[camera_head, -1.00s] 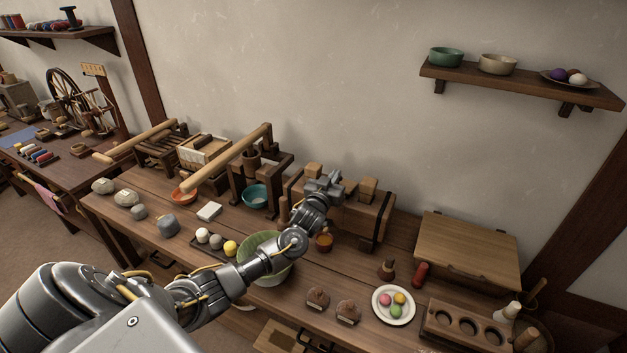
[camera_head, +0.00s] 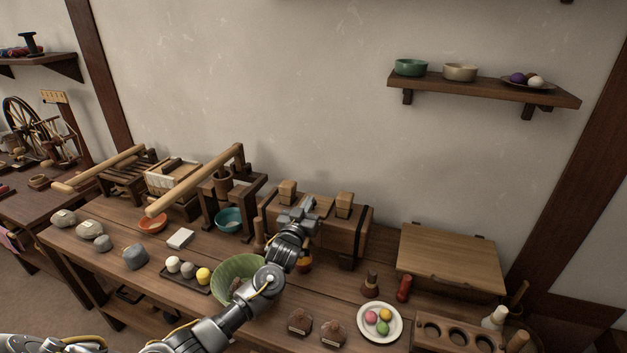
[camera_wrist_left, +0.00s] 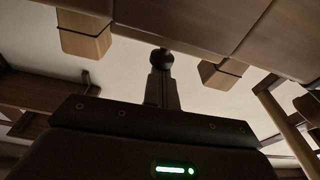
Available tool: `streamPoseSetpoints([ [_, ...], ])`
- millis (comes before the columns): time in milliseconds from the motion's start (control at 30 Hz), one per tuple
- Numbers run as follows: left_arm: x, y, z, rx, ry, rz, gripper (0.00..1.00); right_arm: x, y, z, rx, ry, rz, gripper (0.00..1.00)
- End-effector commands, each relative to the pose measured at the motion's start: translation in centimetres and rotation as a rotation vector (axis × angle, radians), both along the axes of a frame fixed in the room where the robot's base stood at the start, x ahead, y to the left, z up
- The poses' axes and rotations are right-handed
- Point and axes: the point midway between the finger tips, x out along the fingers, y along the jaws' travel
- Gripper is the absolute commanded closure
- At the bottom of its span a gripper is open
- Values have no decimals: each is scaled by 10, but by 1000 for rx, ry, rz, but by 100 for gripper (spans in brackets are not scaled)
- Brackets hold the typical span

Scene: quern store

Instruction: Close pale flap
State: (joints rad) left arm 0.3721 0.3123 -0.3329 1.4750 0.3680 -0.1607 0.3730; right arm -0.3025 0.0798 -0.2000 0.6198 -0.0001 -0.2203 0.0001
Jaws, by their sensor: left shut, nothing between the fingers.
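My left gripper (camera_head: 299,205) is shut and empty, in front of the dark wooden chest (camera_head: 352,238), between its two wooden blocks. The left wrist view shows the gripper's fingers (camera_wrist_left: 162,78) below a dark round knob (camera_wrist_left: 162,58), with a strapped block on each side. I cannot tell whether the fingers touch the knob or the chest. A light wooden panel (camera_head: 450,258) with small dark fittings along its front edge lies at the right back of the bench. I cannot tell whether it is the pale flap. My right gripper is out of view.
A green bowl (camera_head: 226,286) stands beside my left forearm. A plate with coloured balls (camera_head: 362,330), a red bottle (camera_head: 404,289) and a holed wooden rack (camera_head: 432,332) stand at the right. A wooden press (camera_head: 207,215) with a long handle stands left of the chest.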

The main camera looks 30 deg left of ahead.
Motion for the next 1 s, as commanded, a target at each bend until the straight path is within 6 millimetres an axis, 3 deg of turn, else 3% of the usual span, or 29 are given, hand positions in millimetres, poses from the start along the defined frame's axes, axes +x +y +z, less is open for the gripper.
streamPoseSetpoints([
  [267,-1,-1,-3,0,15,-1,100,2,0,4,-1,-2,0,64],
  [567,-1,-4,48,-1,3,-7,100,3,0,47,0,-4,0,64],
  [600,-14,-6,29,0,6,-9,100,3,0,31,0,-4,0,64],
  [800,-56,-10,16,-1,1,-7,100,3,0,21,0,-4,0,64],
  [1000,-83,-12,8,0,1,-7,100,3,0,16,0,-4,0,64],
])
